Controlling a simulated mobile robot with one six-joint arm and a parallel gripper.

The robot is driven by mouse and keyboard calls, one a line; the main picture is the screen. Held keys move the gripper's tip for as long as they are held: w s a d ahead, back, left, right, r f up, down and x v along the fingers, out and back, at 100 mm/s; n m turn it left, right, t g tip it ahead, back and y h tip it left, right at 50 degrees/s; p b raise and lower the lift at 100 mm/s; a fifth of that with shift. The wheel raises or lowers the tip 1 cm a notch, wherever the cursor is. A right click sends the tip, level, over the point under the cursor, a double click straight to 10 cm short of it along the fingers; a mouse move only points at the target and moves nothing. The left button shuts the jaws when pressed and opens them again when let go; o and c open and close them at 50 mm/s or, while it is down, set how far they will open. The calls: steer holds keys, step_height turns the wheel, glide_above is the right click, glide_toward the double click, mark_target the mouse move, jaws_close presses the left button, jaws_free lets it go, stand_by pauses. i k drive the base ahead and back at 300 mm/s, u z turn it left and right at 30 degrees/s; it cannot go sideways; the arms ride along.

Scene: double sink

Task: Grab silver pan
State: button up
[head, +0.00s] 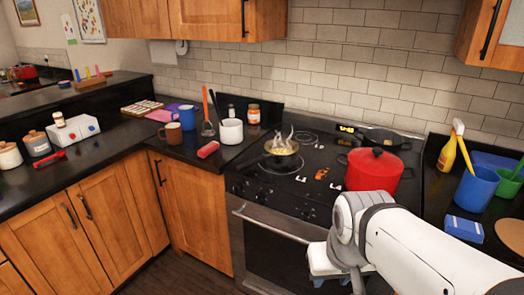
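A small round pan (283,155) with yellowish food in it sits on the left part of the black stovetop, with steam rising from it. Its rim looks metallic, and it is the only silver-looking pan I can make out. My white arm reaches in from the lower right. The end of it, with my gripper (325,262), is low in front of the oven, well apart from the pan. The fingers do not show clearly, so I cannot tell whether they are open or shut.
A red lidded pot (374,170) stands right of the pan, near my arm. A black pan (383,138) sits behind it. A white utensil pot (231,131) and a red item (208,149) are on the left counter. A blue cup (476,187) stands at right.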

mark_target(287, 160)
steer(key=z, duration=0.05)
steer(key=i, duration=1)
steer(key=u, duration=0.1)
